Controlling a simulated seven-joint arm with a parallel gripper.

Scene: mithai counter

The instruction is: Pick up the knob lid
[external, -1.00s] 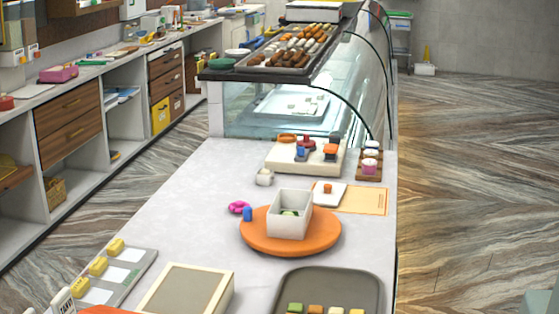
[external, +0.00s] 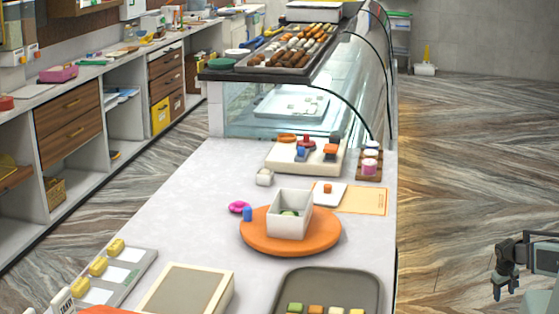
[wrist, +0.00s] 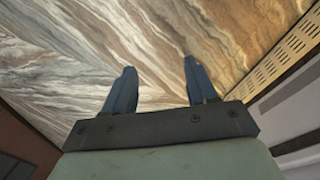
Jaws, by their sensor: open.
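The knob lid (external: 334,198) looks like a flat white square with a small orange knob on top. It lies on the counter, partly over a yellow-orange sheet (external: 368,202). Beside it, a white open box (external: 288,222) with something green inside stands on a round orange board (external: 262,240). My gripper (external: 505,291) is at the far lower right, over the floor beyond the counter's right edge and far from the lid. In the wrist view my gripper (wrist: 159,70) has its two fingers apart with nothing between them. The lid is not in the wrist view.
A grey tray (external: 372,284) with several sweets is at the counter's front. A blue piece (external: 247,214) and pink ring (external: 236,207) lie left of the board. A cream board (external: 280,162) with coloured pieces and a rack of cups (external: 369,166) stand behind. The counter's left middle is clear.

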